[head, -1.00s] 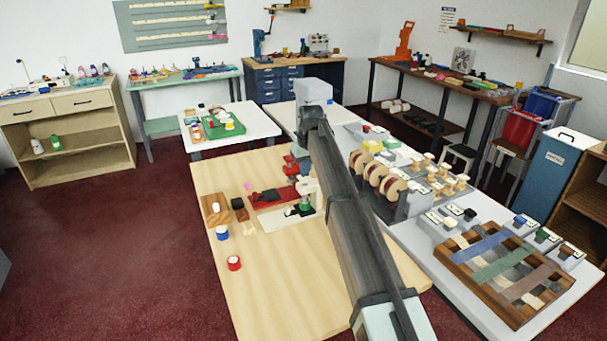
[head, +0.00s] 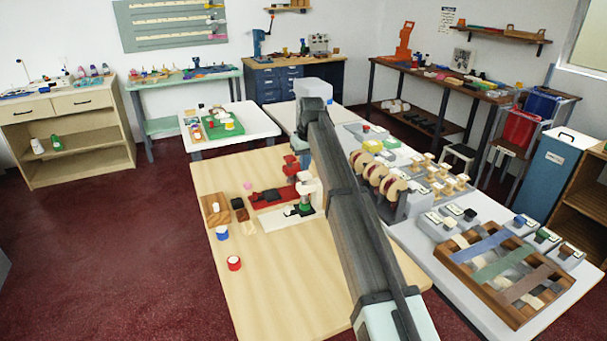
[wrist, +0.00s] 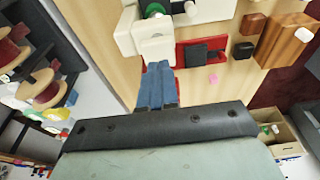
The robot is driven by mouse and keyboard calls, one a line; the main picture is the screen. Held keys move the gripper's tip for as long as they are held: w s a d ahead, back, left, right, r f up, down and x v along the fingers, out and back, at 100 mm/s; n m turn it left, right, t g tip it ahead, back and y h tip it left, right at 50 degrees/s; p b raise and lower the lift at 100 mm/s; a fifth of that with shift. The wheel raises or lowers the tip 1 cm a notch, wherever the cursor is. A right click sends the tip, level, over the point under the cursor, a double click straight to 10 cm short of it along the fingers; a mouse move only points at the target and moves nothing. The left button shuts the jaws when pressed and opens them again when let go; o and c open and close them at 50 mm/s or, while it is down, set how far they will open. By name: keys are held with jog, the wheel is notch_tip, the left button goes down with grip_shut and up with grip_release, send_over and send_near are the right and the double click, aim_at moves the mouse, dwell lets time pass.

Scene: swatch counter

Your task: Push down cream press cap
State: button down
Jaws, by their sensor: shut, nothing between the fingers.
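The cream press (head: 309,186) stands on the wooden table, right of the red press, with a green part (head: 304,205) under its head and a black piece on its pale base. In the wrist view the cream press (wrist: 154,42) is just beyond my fingertips. My gripper (wrist: 158,68) is shut and empty, its blue fingers together, close to the press's near cream block. I cannot tell whether they touch. In the head view my arm hides most of the gripper. Which part is the cap is hard to tell.
The red press (head: 270,197) with a black pad is left of the cream one. A wooden block (head: 215,209), a dark block and blue and red round pots (head: 234,263) lie further left. A rack of spools (head: 383,178) stands right of my arm. The table's front is clear.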

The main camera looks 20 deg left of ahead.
notch_tip(320, 180, up, 5)
jog(key=shift+r, duration=0.2)
dwell(0.6)
